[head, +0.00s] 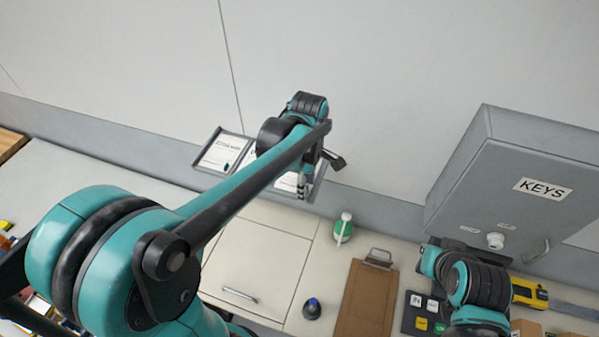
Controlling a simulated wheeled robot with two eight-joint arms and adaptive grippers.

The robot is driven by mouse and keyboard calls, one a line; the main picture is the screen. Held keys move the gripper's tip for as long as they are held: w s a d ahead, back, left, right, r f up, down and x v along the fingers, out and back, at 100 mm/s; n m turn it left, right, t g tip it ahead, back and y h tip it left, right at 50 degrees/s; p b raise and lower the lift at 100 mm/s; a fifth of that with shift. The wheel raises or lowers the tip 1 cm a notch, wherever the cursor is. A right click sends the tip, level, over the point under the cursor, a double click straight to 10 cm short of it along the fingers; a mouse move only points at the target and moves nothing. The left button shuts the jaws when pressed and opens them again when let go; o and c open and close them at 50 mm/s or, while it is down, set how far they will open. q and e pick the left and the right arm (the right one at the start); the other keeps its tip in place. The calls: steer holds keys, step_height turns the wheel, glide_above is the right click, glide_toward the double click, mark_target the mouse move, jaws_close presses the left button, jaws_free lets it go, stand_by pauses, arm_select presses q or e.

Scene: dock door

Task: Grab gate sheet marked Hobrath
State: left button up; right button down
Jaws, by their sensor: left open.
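A grey wall rack holds white printed sheets in side-by-side slots. The left sheet (221,152) shows clearly, with a heading too small to read for sure. Another sheet (287,181) is mostly hidden behind my left arm. I cannot tell which sheet is marked Hobrath. My left gripper (318,171) is open at the right part of the rack, in front of or over the partly hidden sheet; I cannot tell whether it touches. My right arm comes in at the lower right, but its gripper does not show.
A grey KEYS cabinet (513,190) juts from the wall at right. The wall above the rack is clear.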

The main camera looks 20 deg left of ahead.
arm_select(q)
steer(key=c, duration=0.9)
